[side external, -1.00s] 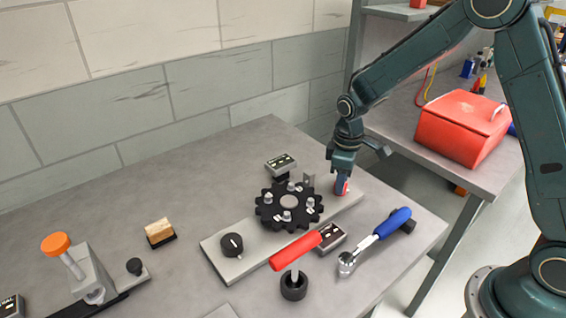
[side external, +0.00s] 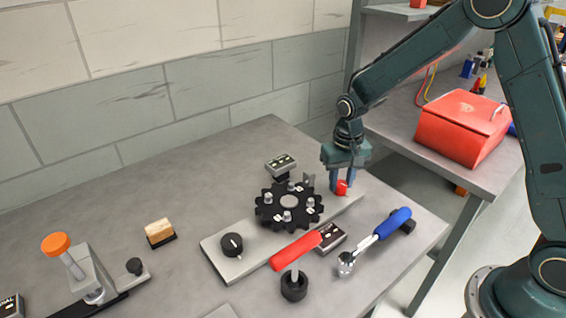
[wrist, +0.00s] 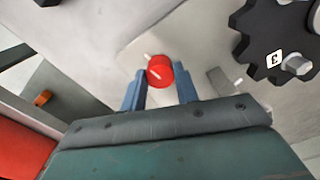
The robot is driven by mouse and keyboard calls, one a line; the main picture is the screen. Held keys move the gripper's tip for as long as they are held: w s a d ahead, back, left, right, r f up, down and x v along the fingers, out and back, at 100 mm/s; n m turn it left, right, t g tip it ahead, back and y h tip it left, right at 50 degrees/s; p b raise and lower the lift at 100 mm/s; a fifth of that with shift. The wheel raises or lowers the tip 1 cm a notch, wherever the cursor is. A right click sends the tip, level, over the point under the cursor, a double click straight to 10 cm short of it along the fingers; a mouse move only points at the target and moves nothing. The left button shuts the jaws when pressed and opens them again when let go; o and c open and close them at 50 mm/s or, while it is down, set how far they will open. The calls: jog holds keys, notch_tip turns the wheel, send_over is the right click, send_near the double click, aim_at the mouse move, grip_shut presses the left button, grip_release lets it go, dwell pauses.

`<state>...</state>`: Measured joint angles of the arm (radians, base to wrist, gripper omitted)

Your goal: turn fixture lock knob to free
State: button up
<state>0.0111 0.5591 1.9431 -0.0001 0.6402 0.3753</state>
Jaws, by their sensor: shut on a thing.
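The red lock knob (side external: 342,188) sits at the right end of the light grey fixture plate (side external: 222,262). It also shows in the wrist view (wrist: 160,71), with a white pointer mark on its top and another white mark on the plate beside it. My gripper (side external: 342,182) points down at the knob. In the wrist view its blue fingers (wrist: 160,88) stand on either side of the knob, shut on it. The black toothed sprocket (side external: 289,203) with several bolts lies on the plate, left of the knob.
A black knob (side external: 231,244) is at the plate's left end. A red-handled tool (side external: 296,250) stands in front, with a blue-handled ratchet (side external: 374,243) to its right. A small labelled box (side external: 281,166) is behind the sprocket. The table's left middle is mostly clear.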

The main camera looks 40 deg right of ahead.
aim_at(341, 184)
jog(key=shift+r+m, duration=0.1)
jog(key=shift+m, duration=1.1)
jog(key=shift+w, duration=0.1)
jog(key=o, duration=1)
jog(key=shift+r, duration=0.1)
notch_tip(341, 184, up, 14)
jog(key=shift+f, duration=0.2)
